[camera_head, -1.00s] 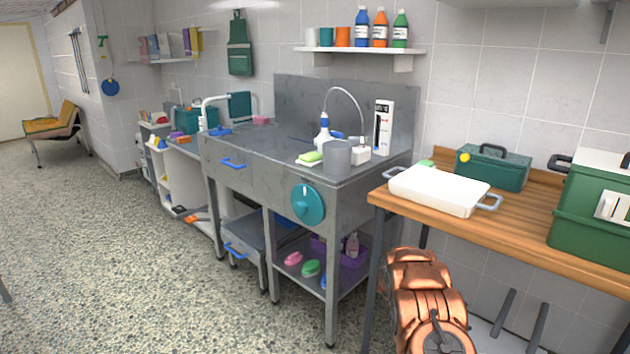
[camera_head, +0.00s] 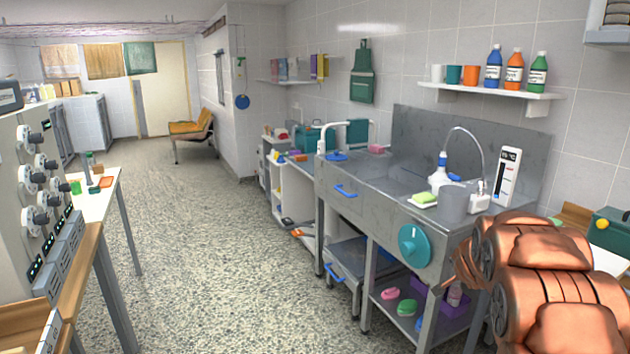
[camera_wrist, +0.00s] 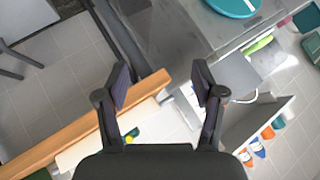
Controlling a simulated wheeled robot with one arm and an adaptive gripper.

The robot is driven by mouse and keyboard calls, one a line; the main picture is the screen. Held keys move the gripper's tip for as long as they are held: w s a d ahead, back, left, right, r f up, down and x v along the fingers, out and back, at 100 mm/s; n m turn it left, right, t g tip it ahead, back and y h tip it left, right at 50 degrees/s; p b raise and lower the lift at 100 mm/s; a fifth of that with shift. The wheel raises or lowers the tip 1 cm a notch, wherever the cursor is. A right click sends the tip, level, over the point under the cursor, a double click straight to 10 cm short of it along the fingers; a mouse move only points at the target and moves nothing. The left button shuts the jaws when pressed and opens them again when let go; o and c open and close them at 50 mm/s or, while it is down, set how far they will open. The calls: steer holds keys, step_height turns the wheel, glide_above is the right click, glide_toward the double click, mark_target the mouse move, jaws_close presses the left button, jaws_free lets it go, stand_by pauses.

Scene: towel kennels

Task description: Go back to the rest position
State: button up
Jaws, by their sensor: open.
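My gripper (camera_wrist: 161,85) is open and empty in the wrist view, its two dark fingers apart. Past it show a wooden table edge (camera_wrist: 90,122), the grey sink unit and the shelf of bottles, all tilted. In the head view my copper-coloured arm fills the lower right, in front of the sink unit's right end, and its gripper is out of sight there. The steel sink unit (camera_head: 370,187) stands along the right wall with a teal round dial (camera_head: 414,245) on its front.
Open speckled floor (camera_head: 230,245) runs between the sink and a panel with knobs (camera_head: 45,180) on the left. A small table (camera_head: 95,200) stands there too. A green box (camera_head: 612,232) shows at the right edge. A wall shelf (camera_head: 490,98) holds bottles and cups.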

steer(key=s+a+r+n+g+y+p, duration=0.25)
steer(key=s+a+r+n, duration=0.2)
steer(key=s+a, duration=0.6)
steer(key=s+a+r+n+g+y+p, duration=0.15)
steer(key=s+a+r+n+y, duration=0.45)
steer(key=a, duration=0.8)
steer(key=s+r+n+g+h+p, duration=0.1)
steer(key=s+g+h+p, duration=0.1)
steer(key=s, duration=1.5)
steer(key=s+a+r+n+g+h+p, duration=0.1)
steer(key=s+g, duration=0.4)
steer(key=s, duration=1.3)
steer(key=shift+s+n+h+p, duration=0.2)
steer(key=shift+n+h+p, duration=0.25)
steer(key=shift+p, duration=0.7)
